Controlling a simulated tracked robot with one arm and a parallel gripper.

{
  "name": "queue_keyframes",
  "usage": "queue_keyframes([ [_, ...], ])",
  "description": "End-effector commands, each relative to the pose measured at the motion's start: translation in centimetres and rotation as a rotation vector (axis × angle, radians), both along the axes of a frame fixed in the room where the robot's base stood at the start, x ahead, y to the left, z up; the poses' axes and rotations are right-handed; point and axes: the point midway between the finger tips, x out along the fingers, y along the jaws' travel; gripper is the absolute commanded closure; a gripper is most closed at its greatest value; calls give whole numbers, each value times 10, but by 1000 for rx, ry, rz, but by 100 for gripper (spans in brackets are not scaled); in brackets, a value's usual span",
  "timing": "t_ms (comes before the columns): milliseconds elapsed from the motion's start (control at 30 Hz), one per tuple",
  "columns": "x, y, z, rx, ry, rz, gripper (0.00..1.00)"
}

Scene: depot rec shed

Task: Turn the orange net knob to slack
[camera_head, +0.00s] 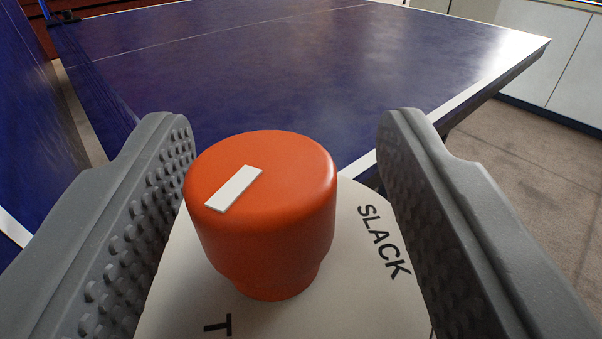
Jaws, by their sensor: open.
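The orange net knob (265,215) stands on a round white plate (355,290) in the lower middle of the head camera view. A white bar mark on its top runs from lower left to upper right. The word SLACK is printed on the plate to the right of the knob. A letter T shows near the bottom edge, and the rest of that word is cut off. My gripper (290,135) is open, with one ridged finger on each side of the knob. The left finger is close to the knob, and I cannot tell if it touches. A clear gap separates the right finger from it.
A blue table tennis table (290,65) with white edge lines lies beyond the knob. Another blue panel (25,100) stands at the left. Pale cabinets (545,50) stand at the upper right, above brown floor (530,165).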

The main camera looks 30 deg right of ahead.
Motion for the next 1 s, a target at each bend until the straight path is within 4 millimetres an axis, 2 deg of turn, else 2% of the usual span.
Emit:
queue_keyframes([
  [133,-8,6,0,1,2,5,50],
  [233,-22,12,0,1,4,8,50],
  [700,-108,48,-1,2,4,4,50],
  [833,-122,53,-1,-1,1,2,50],
  [1000,-129,56,-1,-1,1,0,50],
])
